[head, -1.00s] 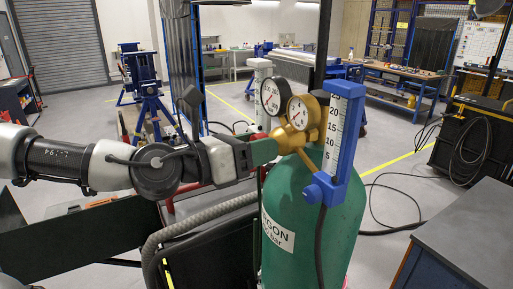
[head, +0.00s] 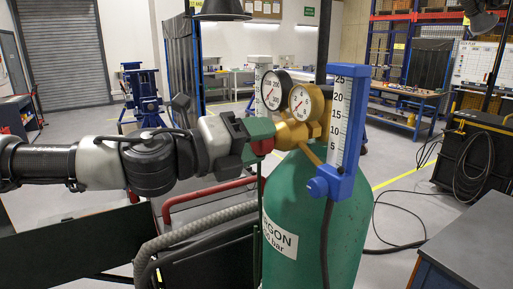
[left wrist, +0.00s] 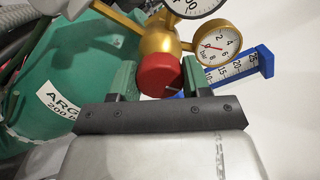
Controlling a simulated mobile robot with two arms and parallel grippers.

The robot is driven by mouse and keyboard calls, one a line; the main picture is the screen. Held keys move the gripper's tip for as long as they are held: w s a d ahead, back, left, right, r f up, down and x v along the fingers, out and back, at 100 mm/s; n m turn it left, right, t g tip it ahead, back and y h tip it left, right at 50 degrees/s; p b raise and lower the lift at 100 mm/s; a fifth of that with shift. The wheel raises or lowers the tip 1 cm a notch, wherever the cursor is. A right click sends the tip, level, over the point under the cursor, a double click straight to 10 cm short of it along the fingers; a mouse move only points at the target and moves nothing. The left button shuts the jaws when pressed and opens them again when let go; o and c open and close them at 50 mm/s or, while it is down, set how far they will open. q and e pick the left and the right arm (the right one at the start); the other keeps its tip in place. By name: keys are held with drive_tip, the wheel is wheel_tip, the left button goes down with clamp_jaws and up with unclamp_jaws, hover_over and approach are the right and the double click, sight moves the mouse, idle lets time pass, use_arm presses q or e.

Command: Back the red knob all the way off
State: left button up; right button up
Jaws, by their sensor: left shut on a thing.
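The red knob (left wrist: 160,74) sits on the front of the brass regulator (left wrist: 158,36) on the green argon cylinder (head: 305,215). In the head view only a small part of the red knob (head: 262,147) shows past the gripper. My left gripper (head: 258,139) comes in from the left and is shut on the knob. In the left wrist view its two green fingers (left wrist: 158,80) stand on either side of the knob. The knob still meets the brass body. My right gripper is not in view.
Two round gauges (head: 306,101) and a blue-framed flow tube (head: 342,130) stand close beside the knob. A grey corrugated hose (head: 195,232) and a red rail (head: 205,192) run below my left arm. A grey cabinet (head: 465,245) is at the lower right.

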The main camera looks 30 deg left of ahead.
use_arm(q)
drive_tip(key=n+b, duration=0.1)
drive_tip(key=n, duration=0.4)
drive_tip(key=shift+f+n, duration=0.15)
drive_tip(key=shift+n, duration=0.15)
drive_tip(key=n+b, duration=0.1)
drive_tip(key=n, duration=0.4)
drive_tip(key=shift+b, duration=0.3)
drive_tip(key=o, duration=0.9)
drive_tip(key=shift+s, duration=0.1)
drive_tip(key=shift+b+v, duration=0.9)
drive_tip(key=shift+v, duration=4.4)
